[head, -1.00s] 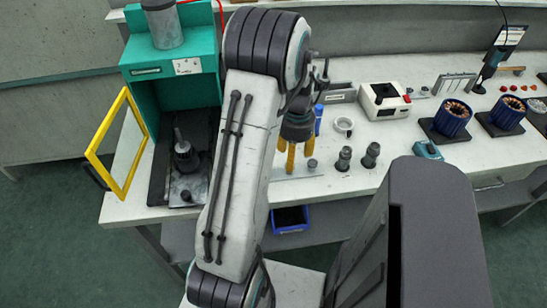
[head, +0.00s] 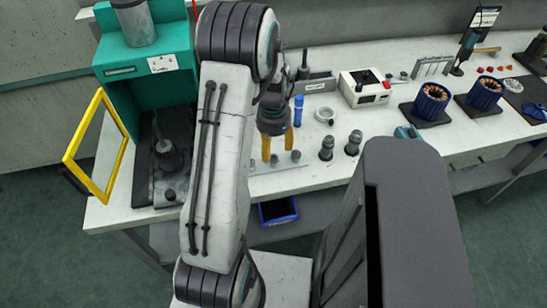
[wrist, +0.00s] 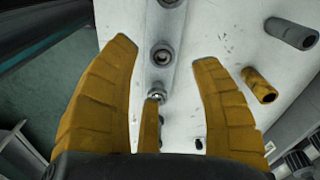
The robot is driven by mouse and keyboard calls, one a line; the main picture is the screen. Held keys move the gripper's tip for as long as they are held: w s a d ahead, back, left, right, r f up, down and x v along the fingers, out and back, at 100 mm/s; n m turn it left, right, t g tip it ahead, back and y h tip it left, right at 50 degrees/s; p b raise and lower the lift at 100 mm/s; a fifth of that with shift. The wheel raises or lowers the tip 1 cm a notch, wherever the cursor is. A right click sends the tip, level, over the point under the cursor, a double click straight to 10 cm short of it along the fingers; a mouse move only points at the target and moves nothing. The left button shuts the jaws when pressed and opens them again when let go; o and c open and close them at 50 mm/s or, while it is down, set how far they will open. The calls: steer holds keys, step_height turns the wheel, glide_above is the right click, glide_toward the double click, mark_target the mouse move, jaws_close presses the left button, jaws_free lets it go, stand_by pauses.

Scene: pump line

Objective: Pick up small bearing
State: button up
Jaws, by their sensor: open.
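My gripper (head: 280,148) has yellow fingers spread open, with nothing held, above the front of the bench. In the wrist view my gripper (wrist: 170,95) spans a narrow pale strip with several small round grey pieces. The piece nearest the fingers (wrist: 157,96) is small with a bright centre and lies between them, partly hidden by the middle finger. A larger ring-like piece (wrist: 163,55) sits farther along the strip. In the head view small grey pieces (head: 295,156) stand on the strip beside the fingertips. I cannot tell for certain which is the small bearing.
Two dark grey fittings (head: 327,148) stand right of the gripper, and a pale ring (head: 325,114) lies behind them. A green press cabinet (head: 150,65) with an open yellow-framed door (head: 97,146) is at left. A blue bin (head: 278,211) sits below the bench.

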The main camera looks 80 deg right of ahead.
mark_target(274, 159)
steer(key=shift+d+f+p, duration=0.15)
steer(key=shift+f+p, duration=0.15)
steer(key=shift+f, duration=2.15)
steer(key=shift+c, duration=0.3)
steer(key=c, duration=0.9)
